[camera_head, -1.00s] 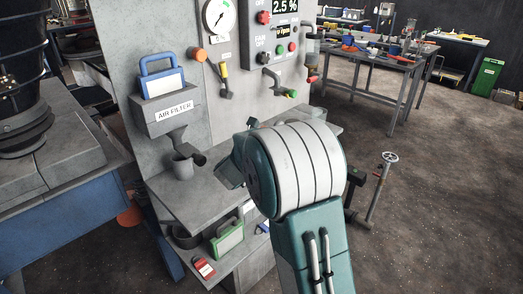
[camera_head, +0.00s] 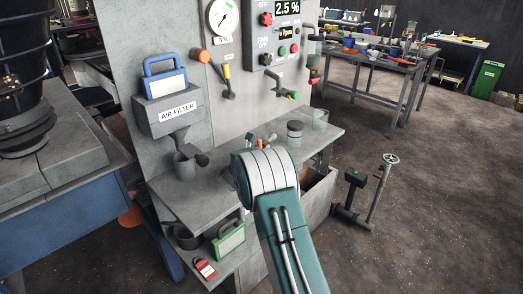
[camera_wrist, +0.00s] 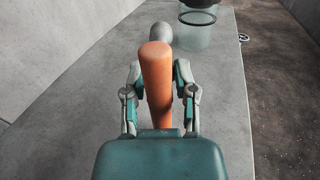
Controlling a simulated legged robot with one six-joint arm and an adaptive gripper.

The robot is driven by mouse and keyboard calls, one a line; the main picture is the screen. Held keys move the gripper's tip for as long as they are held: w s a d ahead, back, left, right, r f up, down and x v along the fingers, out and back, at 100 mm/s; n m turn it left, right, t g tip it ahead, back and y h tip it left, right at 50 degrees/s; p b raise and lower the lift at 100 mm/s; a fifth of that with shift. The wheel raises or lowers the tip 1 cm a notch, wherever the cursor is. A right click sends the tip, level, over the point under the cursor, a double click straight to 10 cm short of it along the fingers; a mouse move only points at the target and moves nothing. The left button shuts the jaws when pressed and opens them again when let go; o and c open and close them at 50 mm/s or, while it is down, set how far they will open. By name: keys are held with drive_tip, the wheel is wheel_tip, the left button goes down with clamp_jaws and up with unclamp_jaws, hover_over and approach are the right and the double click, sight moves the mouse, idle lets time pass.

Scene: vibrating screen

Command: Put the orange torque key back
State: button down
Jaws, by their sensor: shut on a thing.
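The orange torque key (camera_wrist: 156,85) stands out in the wrist view, its rounded orange handle between my two fingers. My gripper (camera_wrist: 158,72) is shut on it, one finger on each side. A grey rounded shape (camera_wrist: 161,36) shows just beyond the handle; I cannot tell whether it is part of the key. In the head view my arm hides most of the gripper. A small orange patch (camera_head: 260,143) shows just past my arm, above the grey shelf (camera_head: 190,205).
An air filter box (camera_head: 167,112) hangs on the upright panel, which has levers and a gauge (camera_head: 222,17). A valve stand (camera_head: 376,190) is on the floor at right.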

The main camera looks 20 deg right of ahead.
drive_tip(key=shift+f, duration=0.5)
drive_tip(key=shift+d, duration=0.1)
drive_tip(key=shift+c, duration=2)
unclamp_jaws()
drive_tip(key=shift+f, duration=0.1)
